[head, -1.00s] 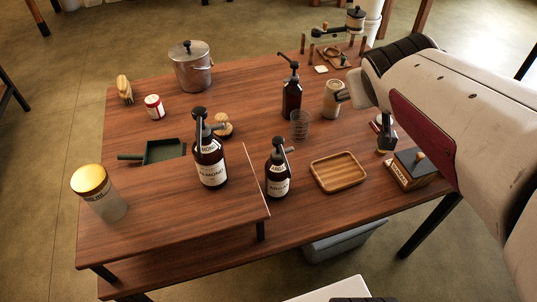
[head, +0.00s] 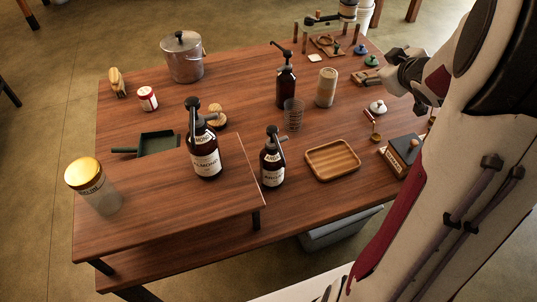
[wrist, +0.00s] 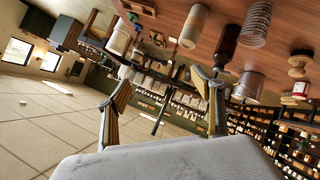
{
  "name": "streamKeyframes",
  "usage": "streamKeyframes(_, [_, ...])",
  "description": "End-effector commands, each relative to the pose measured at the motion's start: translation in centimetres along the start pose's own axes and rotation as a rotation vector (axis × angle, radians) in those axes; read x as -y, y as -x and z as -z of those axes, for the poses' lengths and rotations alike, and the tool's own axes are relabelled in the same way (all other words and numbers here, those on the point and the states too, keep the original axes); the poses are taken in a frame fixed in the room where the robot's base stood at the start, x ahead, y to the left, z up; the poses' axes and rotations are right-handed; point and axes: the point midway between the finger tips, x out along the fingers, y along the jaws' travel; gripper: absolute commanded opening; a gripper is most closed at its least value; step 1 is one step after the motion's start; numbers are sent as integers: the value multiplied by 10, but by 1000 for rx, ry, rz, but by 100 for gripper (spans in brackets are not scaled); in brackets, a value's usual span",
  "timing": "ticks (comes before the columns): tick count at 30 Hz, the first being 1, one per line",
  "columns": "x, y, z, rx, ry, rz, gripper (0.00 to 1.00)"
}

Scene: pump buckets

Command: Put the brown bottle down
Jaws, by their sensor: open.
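Three brown pump bottles stand upright. An unlabelled one (head: 286,88) is on the table toward the back; it also shows in the wrist view (wrist: 227,42). The almond bottle (head: 205,160) stands on the raised wooden shelf (head: 150,215). A smaller labelled one (head: 272,170) stands just right of the shelf. My gripper (head: 368,76) is open at the table's right side, apart from the bottles, to the right of the beige canister (head: 326,88). In the wrist view its fingers (wrist: 165,100) are spread with nothing between them.
A clear ribbed glass (head: 293,115) stands right by the back bottle. A wooden tray (head: 332,160), a dark box (head: 402,152) and small lidded pieces (head: 377,107) lie to the right. A metal pot (head: 183,58) and a gold-lidded jar (head: 92,185) are left. The table's middle is fairly clear.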

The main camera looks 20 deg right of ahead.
Motion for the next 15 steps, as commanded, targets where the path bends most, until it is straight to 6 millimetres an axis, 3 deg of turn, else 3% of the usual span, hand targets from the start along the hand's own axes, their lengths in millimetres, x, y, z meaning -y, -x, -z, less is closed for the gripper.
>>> streamKeyframes(6, [41, -28, -31, -64, 31, 135, 67])
streamKeyframes(15, [117, -47, -60, -188, 37, 336, 67])
